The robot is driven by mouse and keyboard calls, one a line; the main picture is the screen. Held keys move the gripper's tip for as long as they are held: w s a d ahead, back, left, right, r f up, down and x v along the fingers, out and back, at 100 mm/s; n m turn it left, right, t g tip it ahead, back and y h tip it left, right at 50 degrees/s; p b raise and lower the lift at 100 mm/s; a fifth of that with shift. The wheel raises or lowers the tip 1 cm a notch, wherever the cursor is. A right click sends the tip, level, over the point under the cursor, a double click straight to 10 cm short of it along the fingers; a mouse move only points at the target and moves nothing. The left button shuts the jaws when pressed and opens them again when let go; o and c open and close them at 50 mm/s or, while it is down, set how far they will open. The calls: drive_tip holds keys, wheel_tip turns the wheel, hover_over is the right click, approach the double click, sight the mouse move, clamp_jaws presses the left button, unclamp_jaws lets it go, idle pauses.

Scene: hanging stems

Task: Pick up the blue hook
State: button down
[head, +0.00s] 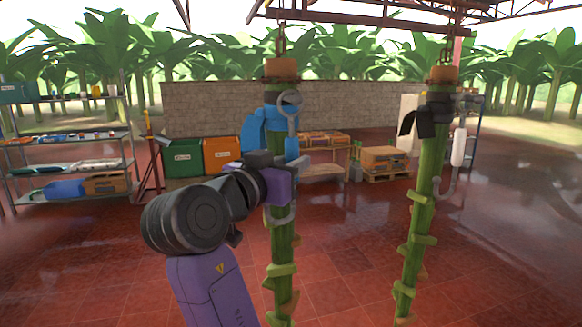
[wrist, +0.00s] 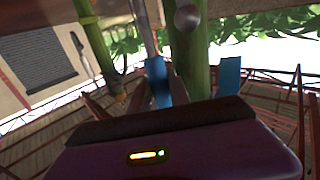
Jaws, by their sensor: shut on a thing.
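The blue hook (head: 292,147) hangs upright beside the left green stem (head: 282,245). It has a blue grip, a grey ring at the top and a grey curved end below. My gripper (head: 283,172) is at the grip's lower part and shut on it; the fingertips are largely hidden. In the wrist view, the blue grip (wrist: 158,85) and its grey shaft show just beyond my gripper's dark edge, close to the stem (wrist: 188,70). A blue band with a flap (head: 255,132) is around the stem behind the hook.
A second stem (head: 418,215) hangs at the right, with a black band (head: 432,118) and a white-gripped hook (head: 458,148). Shelves (head: 70,150), green and orange bins (head: 222,155) and a bench (head: 325,150) stand behind. The red tiled floor is open around the stems.

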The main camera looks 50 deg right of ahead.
drive_tip(key=shift+r+b, duration=0.2)
drive_tip(key=shift+b, duration=0.25)
drive_tip(key=shift+s+a, duration=0.25)
drive_tip(key=shift+s, duration=0.05)
drive_tip(key=s+a+b, duration=0.3)
drive_tip(key=s+a, duration=0.6)
drive_tip(key=s, duration=0.5)
drive_tip(key=shift+s+a+b, duration=0.15)
drive_tip(key=shift+a+b, duration=0.15)
drive_tip(key=shift+b, duration=0.1)
drive_tip(key=shift+r, duration=0.2)
